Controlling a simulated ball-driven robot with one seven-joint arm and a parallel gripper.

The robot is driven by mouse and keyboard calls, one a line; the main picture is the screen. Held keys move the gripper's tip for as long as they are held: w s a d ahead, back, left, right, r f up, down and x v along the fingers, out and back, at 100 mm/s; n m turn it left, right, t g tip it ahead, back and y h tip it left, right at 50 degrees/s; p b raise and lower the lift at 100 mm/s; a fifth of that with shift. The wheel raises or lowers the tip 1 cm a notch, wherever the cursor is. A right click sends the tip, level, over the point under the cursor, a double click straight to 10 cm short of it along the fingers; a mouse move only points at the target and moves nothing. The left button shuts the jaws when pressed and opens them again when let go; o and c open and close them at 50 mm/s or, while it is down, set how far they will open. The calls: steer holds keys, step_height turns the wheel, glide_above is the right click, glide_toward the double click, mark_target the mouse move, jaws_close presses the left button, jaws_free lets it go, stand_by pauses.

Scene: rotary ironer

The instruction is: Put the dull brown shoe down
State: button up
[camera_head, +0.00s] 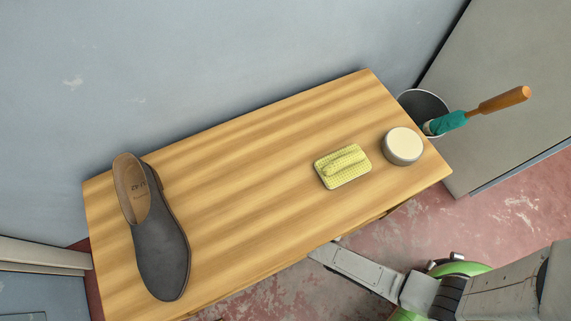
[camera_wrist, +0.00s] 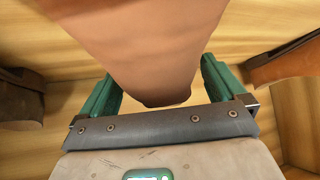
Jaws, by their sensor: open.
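In the wrist view, a smooth dull brown thing, apparently the shoe (camera_wrist: 140,45), reaches down from the top edge between the green fingers of my gripper (camera_wrist: 163,88). My gripper is open, with a finger on either side of it. The shoe's far part is cut off by the frame. Pale wood shows beneath and around it; I cannot tell whether the shoe rests on that wood. In the head view my gripper is hidden, with my arm running to the table's front edge.
A dark grey shoe (camera_head: 165,250) lies on the wooden table (camera_head: 250,170), with a yellow pad (camera_head: 343,167) and a round tin (camera_head: 403,146). A bin (camera_head: 425,102) stands behind. Dark brown (camera_wrist: 20,100) and lighter brown (camera_wrist: 285,60) things flank my gripper. The table's middle is clear.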

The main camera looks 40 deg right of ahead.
steer(key=shift+r, duration=0.15)
steer(key=p+v, duration=0.6)
steer(key=v, duration=0.5)
steer(key=shift+s+r, duration=0.2)
steer(key=shift+r, duration=0.05)
steer(key=shift+s+d+r, duration=0.1)
steer(key=shift+s, duration=0.1)
